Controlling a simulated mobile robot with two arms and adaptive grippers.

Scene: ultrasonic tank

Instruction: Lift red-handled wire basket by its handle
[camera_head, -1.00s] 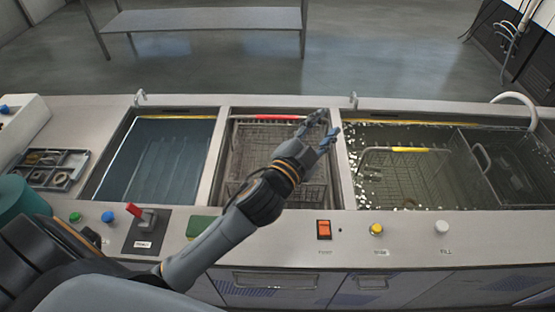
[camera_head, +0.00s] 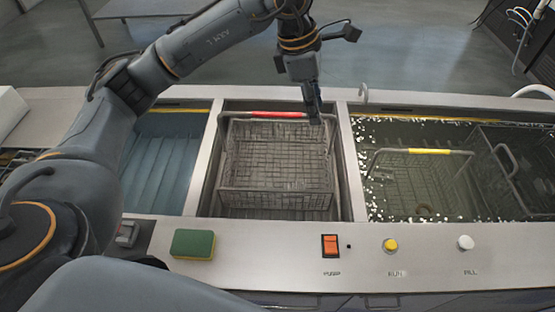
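The red-handled wire basket (camera_head: 277,170) sits in the middle basin. Its red handle grip (camera_head: 272,115) runs level along the basket's far side. My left gripper (camera_head: 314,116) points down at the right end of the handle, just right of the red part. The fingers overlap in this view, so I cannot tell whether they are open or shut, or whether they touch the handle. My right gripper is out of view.
Right of it, a water-filled tank holds a basket with a yellow handle (camera_head: 429,151). A blue-tinted basin (camera_head: 165,160) lies to the left. A green sponge (camera_head: 193,244), an orange switch (camera_head: 330,245) and a yellow button (camera_head: 390,245) line the front ledge.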

